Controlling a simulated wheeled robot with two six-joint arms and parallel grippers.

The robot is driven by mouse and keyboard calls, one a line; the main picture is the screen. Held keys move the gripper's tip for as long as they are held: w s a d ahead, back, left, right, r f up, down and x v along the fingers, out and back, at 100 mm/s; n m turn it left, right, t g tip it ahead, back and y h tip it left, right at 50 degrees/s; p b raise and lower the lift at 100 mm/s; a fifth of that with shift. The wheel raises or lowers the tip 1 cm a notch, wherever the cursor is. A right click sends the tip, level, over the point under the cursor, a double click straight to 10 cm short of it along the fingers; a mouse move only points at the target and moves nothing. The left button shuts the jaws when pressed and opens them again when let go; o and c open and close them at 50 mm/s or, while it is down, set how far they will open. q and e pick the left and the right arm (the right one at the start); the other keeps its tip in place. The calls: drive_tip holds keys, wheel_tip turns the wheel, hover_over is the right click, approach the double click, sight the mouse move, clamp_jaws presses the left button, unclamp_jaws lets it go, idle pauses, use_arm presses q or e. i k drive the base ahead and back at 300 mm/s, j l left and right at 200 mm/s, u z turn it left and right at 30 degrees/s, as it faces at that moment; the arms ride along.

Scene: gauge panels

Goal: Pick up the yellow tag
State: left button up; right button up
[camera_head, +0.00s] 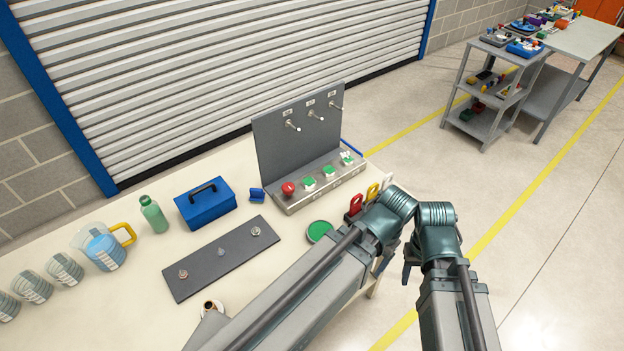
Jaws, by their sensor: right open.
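The yellow tag (372,192) stands upright near the right end of the table, between a red tag (355,204) and a white tag (386,181). Its lower part is partly hidden behind my arm. My right arm's joints cover the area just right of and below the tags. My right gripper (407,262) is mostly hidden by the arm; a dark part of it shows below the joints, apart from the yellow tag. It is open, and I see nothing in it. My left gripper is not in view.
A grey gauge panel (297,137) with pegs and a button box (318,183) stands behind the tags. A green disc (319,231), a dark plate with knobs (205,267), a blue toolbox (206,205), a green bottle (153,213) and a jug (103,248) occupy the table.

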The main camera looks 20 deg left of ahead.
sight(369, 196)
drive_tip(key=i+l+u, duration=0.4)
drive_tip(key=l, duration=0.25)
drive_tip(key=l+u, duration=0.15)
drive_tip(key=l, duration=0.2)
drive_tip(key=i+l+u, duration=0.2)
drive_tip(key=l, duration=0.15)
drive_tip(key=l+u, duration=0.2)
drive_tip(key=l, duration=0.2)
